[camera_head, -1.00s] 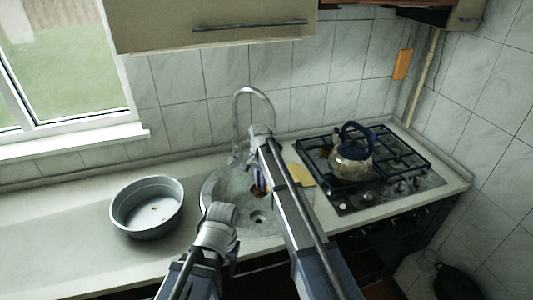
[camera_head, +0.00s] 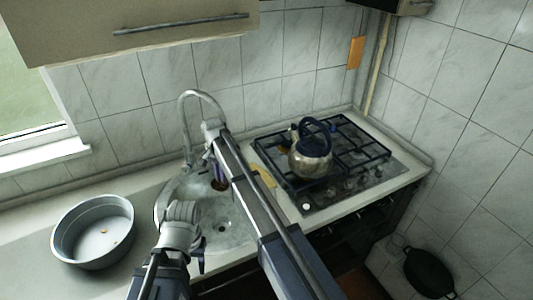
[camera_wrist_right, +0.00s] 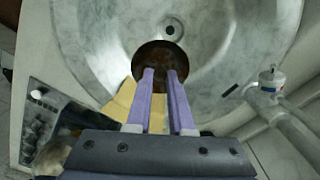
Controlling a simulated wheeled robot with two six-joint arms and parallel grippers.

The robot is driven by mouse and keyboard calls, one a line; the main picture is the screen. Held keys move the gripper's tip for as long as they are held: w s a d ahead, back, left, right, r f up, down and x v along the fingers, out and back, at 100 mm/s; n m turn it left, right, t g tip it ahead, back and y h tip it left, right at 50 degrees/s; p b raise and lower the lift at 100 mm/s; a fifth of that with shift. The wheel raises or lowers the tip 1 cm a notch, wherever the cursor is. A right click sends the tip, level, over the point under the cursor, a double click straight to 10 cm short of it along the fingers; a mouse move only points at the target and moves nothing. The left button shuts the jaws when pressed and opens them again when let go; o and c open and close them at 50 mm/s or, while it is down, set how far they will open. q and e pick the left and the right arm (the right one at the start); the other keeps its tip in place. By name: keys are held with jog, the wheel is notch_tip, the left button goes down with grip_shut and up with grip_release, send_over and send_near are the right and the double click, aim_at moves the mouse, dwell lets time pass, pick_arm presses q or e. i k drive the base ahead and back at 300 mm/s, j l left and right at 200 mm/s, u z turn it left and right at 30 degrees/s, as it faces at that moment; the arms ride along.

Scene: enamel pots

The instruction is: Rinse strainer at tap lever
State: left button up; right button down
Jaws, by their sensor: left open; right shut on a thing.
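The strainer is a small round brown piece (camera_wrist_right: 160,57) at the tips of my right gripper (camera_wrist_right: 162,75), whose purple fingers are shut on it. My right gripper (camera_head: 217,170) also shows in the head view, holding the strainer (camera_head: 219,184) over the sink (camera_head: 225,238), below the tap. The chrome tap (camera_head: 186,115) arches at the back of the sink, and its spout end is near my right wrist. In the right wrist view the tap body with a lever-like knob (camera_wrist_right: 271,80) is at the right, apart from my fingers. My left gripper (camera_head: 183,215) is at the sink's front left; its fingers are hard to make out.
A grey round pan (camera_head: 93,232) stands on the counter left of the sink. A yellow cloth (camera_head: 263,175) lies between sink and hob. A kettle (camera_head: 310,155) stands on the gas hob (camera_head: 345,165). A wall cupboard (camera_head: 140,30) hangs above.

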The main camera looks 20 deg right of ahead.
aim_at(188, 161)
jog(key=i+l+u, duration=0.1)
jog(key=l, duration=0.35)
jog(key=i+l+u, duration=0.1)
jog(key=l, duration=0.75)
jog(key=i+u, duration=0.05)
